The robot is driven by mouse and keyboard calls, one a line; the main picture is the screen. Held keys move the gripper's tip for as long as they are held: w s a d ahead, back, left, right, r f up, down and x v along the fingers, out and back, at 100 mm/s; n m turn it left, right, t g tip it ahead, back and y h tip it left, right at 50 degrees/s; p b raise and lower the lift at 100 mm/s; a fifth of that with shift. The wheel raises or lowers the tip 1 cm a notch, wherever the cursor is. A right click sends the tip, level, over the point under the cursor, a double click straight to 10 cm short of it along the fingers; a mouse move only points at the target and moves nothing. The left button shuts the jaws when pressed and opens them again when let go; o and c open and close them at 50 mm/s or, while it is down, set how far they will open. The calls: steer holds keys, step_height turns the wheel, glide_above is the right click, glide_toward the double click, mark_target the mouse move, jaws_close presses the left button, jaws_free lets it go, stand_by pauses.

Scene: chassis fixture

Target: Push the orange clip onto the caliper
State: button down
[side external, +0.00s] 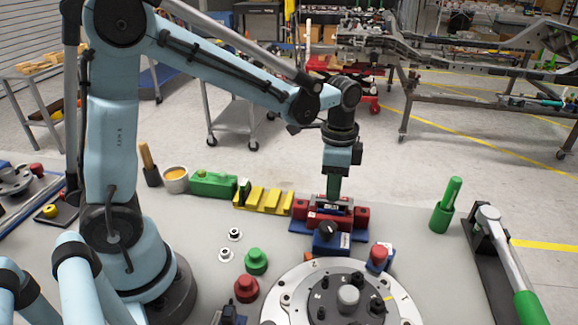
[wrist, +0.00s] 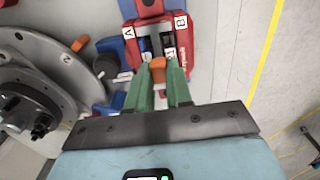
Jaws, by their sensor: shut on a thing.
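The red caliper (side external: 362,216) sits on a blue base on the grey table, under my gripper (side external: 333,190). In the wrist view the caliper (wrist: 130,50) has sides marked A and B with a dark slot between them. My gripper's green fingers (wrist: 158,74) are shut on the orange clip (wrist: 158,64). The clip is at the near end of the slot, between the two sides. I cannot tell how deep it sits or whether it touches the caliper. In the side view the clip is hidden by the fingers and the caliper.
A round metal hub disc (side external: 290,295) stands in front of the caliper, with a blue block with a black knob (side external: 326,234) between them. Another orange piece (wrist: 80,44) lies beside the disc. A yellow rack (side external: 262,200) is left, a green cylinder (side external: 441,217) right.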

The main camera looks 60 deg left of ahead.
steer(key=shift+f, duration=0.55)
steer(key=c, duration=1.4)
jaws_free()
steer(key=shift+o, duration=0.2)
steer(key=shift+r, duration=0.15)
steer(key=shift+r, duration=1.35)
steer(key=o, duration=0.6)
steer(key=shift+c, duration=0.2)
steer(key=shift+r, duration=2.25)
